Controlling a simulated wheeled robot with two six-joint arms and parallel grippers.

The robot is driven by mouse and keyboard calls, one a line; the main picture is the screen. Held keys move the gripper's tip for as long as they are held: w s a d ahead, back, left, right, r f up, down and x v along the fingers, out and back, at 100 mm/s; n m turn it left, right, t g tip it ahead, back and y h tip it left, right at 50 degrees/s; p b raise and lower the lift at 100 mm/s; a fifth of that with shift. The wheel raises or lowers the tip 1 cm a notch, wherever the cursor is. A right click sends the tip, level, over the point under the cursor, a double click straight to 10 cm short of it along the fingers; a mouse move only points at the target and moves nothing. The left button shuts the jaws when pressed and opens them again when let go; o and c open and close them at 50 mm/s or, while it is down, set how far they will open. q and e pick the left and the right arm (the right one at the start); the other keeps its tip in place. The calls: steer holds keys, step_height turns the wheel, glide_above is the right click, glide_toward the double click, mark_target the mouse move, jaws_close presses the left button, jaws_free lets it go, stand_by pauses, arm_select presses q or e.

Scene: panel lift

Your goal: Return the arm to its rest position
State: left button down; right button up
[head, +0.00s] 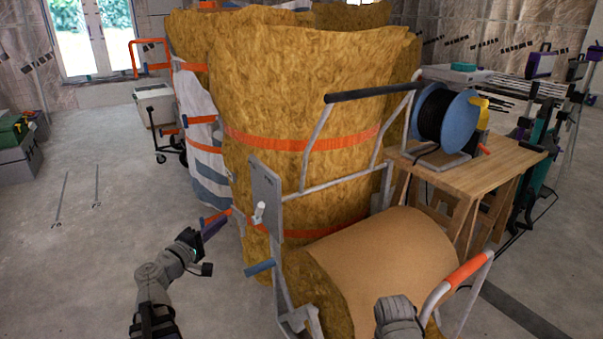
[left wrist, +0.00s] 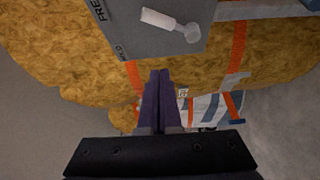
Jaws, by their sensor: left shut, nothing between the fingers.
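My left gripper (head: 214,226) is at the lower left in the head view, shut and empty. It is left of the cart's grey upright plate, apart from it as far as I can tell. In the left wrist view its purple fingers (left wrist: 158,100) lie together, pointing at the insulation. A grey plate (head: 265,190) with a white-handled lever (head: 259,212) stands on the cart; the plate (left wrist: 160,25) and lever (left wrist: 170,24) also show at the top of the left wrist view. Part of my right arm shows at the bottom of the head view; its gripper is out of the picture.
Tall yellow insulation rolls (head: 300,95) with orange straps stand in the middle. A cart with a black handlebar (head: 370,94) and an orange-gripped handle (head: 467,271) is close in front. A wooden table (head: 500,158) holds a blue cable reel (head: 446,122). The floor (head: 80,250) at left is mostly clear.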

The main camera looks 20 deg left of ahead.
arm_select(q)
steer(key=d+f+m+g+h+p, duration=0.25)
steer(key=d+m+g, duration=0.25)
steer(key=d, duration=0.7)
steer(key=d+f+m+g+h+p, duration=0.2)
steer(key=d+f+m+g+h, duration=0.15)
steer(key=d, duration=0.75)
steer(key=s+d+f+m+g+y+p, duration=0.3)
steer(key=s+d+m+g+y, duration=0.2)
steer(key=s+d, duration=0.2)
steer(key=s+d+f+m+g+y+p, duration=0.2)
steer(key=s+d+m+g+y+p, duration=0.25)
steer(key=s+d+m, duration=0.2)
step_height(320, 180, up, 39)
steer(key=s+p, duration=0.1)
steer(key=p, duration=3.6)
steer(key=shift+s+a+f+y+p, duration=0.2)
steer(key=shift+y+p, duration=0.2)
steer(key=shift+y, duration=0.05)
steer(key=shift+d, duration=0.1)
